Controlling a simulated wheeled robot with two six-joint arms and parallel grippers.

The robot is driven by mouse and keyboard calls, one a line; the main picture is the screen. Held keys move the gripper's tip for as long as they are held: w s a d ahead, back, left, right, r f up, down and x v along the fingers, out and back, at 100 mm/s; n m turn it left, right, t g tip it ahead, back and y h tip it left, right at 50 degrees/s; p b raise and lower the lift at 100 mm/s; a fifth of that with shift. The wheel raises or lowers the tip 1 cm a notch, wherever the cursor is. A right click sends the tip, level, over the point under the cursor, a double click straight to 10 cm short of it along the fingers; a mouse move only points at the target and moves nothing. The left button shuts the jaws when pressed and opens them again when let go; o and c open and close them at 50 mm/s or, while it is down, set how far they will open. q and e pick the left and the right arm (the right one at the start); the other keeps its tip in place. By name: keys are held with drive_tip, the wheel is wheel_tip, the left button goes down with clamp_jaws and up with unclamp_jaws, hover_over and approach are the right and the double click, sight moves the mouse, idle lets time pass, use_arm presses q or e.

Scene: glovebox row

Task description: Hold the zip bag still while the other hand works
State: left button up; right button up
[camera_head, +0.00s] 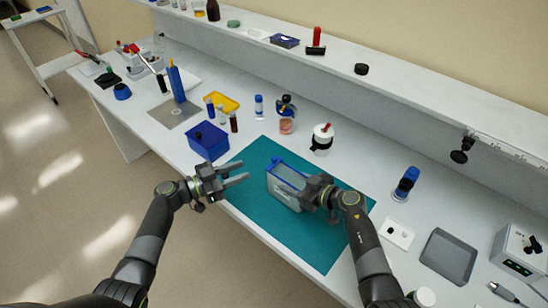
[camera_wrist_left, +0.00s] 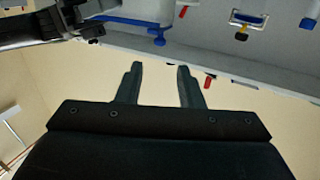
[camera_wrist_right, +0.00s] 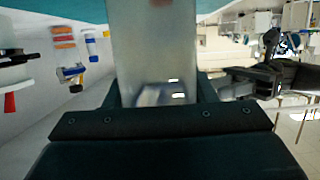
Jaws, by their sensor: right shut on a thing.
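The zip bag (camera_head: 284,182) stands on the teal mat (camera_head: 318,241), a translucent grey pouch with a blue strip along its top edge. My right gripper (camera_head: 309,190) is at the bag's right side and is shut on it. In the right wrist view the bag (camera_wrist_right: 152,50) fills the space between the two fingers. My left gripper (camera_head: 236,174) is open and empty, left of the bag and apart from it, above the mat's left part. In the left wrist view its fingers (camera_wrist_left: 160,88) are spread with nothing between them.
A blue box (camera_head: 208,142) stands at the mat's upper left corner. A white bottle with a black top (camera_head: 322,139) stands behind the mat. A blue-capped item (camera_head: 406,184) and a grey tray (camera_head: 448,256) lie to the right. The mat's front part is clear.

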sight(274, 158)
use_arm(q)
drive_tip(key=x, duration=1.1)
drive_tip(key=shift+w+d+r, duration=0.1)
drive_tip(key=shift+w+d, duration=0.1)
drive_tip(key=shift+d, duration=0.15)
clamp_jaws()
